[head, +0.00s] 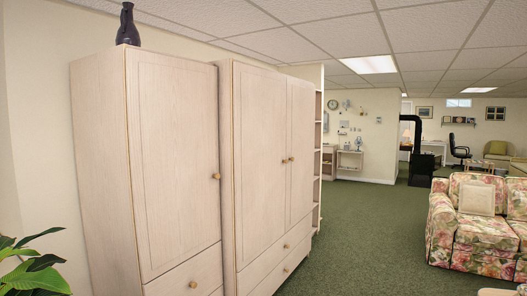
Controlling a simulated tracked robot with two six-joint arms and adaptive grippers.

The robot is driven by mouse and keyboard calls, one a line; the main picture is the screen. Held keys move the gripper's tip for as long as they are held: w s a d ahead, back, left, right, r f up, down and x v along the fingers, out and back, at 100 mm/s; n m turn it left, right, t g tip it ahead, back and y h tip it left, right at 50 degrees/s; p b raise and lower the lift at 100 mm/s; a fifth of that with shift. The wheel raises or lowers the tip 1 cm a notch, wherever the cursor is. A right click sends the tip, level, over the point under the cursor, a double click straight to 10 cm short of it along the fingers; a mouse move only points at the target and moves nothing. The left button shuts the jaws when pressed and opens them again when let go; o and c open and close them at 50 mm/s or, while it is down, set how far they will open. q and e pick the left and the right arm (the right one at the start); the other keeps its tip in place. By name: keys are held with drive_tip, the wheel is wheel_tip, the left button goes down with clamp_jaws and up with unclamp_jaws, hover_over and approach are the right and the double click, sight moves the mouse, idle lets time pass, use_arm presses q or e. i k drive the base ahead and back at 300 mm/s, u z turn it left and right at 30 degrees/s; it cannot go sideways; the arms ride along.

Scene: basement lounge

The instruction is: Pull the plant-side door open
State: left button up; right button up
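The plant (33,268) with broad green leaves is at the lower left corner, in front of the narrow pale wood cabinet. That cabinet's single door (172,150), the one closest to the plant, looks shut, flush with its frame. Its round brass-coloured knob (216,176) is at the door's right edge. Below the door is a drawer (188,280) with its own knob. Neither of my grippers is in the head view.
A wider two-door cabinet (258,140) with drawers stands right beside the narrow one; its doors look shut. A dark vase (128,24) stands on top of the narrow cabinet. Green carpet (365,235) is clear up to the floral sofa (484,235) at right.

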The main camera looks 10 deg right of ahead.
sight(259, 110)
drive_tip(key=k, duration=0.6)
drive_tip(key=z, duration=0.4)
drive_tip(key=i, duration=1)
drive_tip(key=z, duration=0.75)
drive_tip(key=i, duration=1.35)
drive_tip(key=z, duration=0.25)
drive_tip(key=i, duration=1.35)
drive_tip(key=u, duration=0.4)
drive_tip(key=i, duration=1.3)
drive_tip(key=u, duration=1.3)
drive_tip(key=i, duration=1.05)
drive_tip(key=u, duration=0.55)
drive_tip(key=k, duration=0.7)
drive_tip(key=u, duration=0.05)
